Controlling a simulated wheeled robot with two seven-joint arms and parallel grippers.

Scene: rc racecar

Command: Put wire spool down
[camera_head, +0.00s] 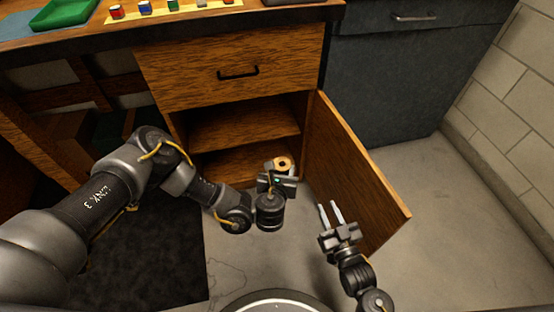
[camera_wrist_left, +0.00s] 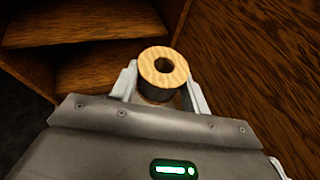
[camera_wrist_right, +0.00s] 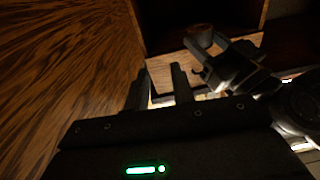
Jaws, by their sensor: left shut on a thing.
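The wire spool (camera_head: 283,163) has a light wooden end with a round hole and a dark winding below. In the left wrist view the spool (camera_wrist_left: 164,66) sits between the two fingers of my left gripper (camera_wrist_left: 162,88), which is shut on it. In the head view my left gripper (camera_head: 280,172) holds the spool in front of the open cabinet's low shelf (camera_head: 245,165). Whether the spool touches a surface cannot be told. My right gripper (camera_head: 330,214) is open and empty, near the open cabinet door; its parted fingers also show in the right wrist view (camera_wrist_right: 160,85).
The open wooden door (camera_head: 350,170) stands to the right of the cabinet opening. A closed drawer (camera_head: 238,72) is above the shelves. A dark grey cabinet (camera_head: 400,80) stands at the right. The floor (camera_head: 440,220) right of the door is clear.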

